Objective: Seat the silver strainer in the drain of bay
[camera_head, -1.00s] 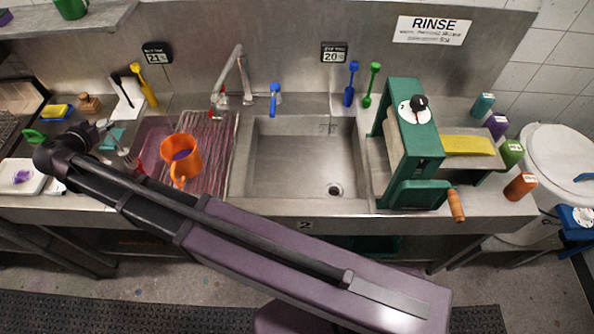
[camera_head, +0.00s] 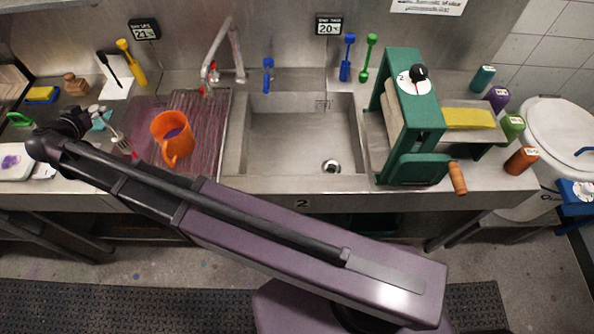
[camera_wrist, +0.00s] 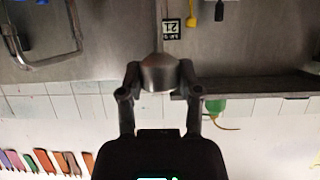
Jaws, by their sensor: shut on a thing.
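In the wrist view my gripper (camera_wrist: 160,70) is shut on a rounded silver piece (camera_wrist: 157,77), which I take to be the silver strainer. A thin stem seems to run from it toward the top of that view. In the head view my gripper end is at the far left, above the counter left of the orange bucket, and is small and partly hidden by my wrist. The sink basin (camera_head: 290,130) in the middle has a round drain (camera_head: 331,167) near its front right, well to the right of my gripper. The front edge below carries a "2".
A green press (camera_head: 405,120) stands right of the basin. My arm crosses the front of the counter.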

